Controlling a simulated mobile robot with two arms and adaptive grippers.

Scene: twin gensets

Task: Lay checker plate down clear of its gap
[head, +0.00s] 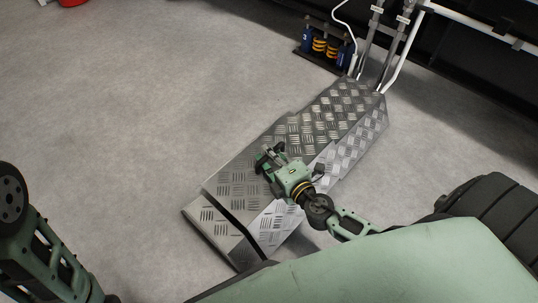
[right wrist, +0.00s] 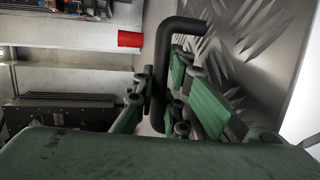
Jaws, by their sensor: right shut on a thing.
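The checker plate (head: 238,179) is a grey metal sheet with raised tread marks, in the middle of the head view. My right gripper (head: 270,160) is at its upper face. In the right wrist view, the fingers (right wrist: 172,100) are around a black bent handle (right wrist: 183,25) beside the patterned plate face (right wrist: 255,45). The plate lies over or just above a run of similar plating, and a dark slit (head: 232,214) shows along its lower edge. Whether it touches what is below, I cannot tell. My left gripper is out of view; only part of that arm shows at the lower left.
More checker plating (head: 345,105) runs to the upper right, towards pipes (head: 398,50) and a rack of blue and yellow parts (head: 325,45). The grey floor (head: 120,110) to the left is clear. A red container (head: 73,2) stands far back.

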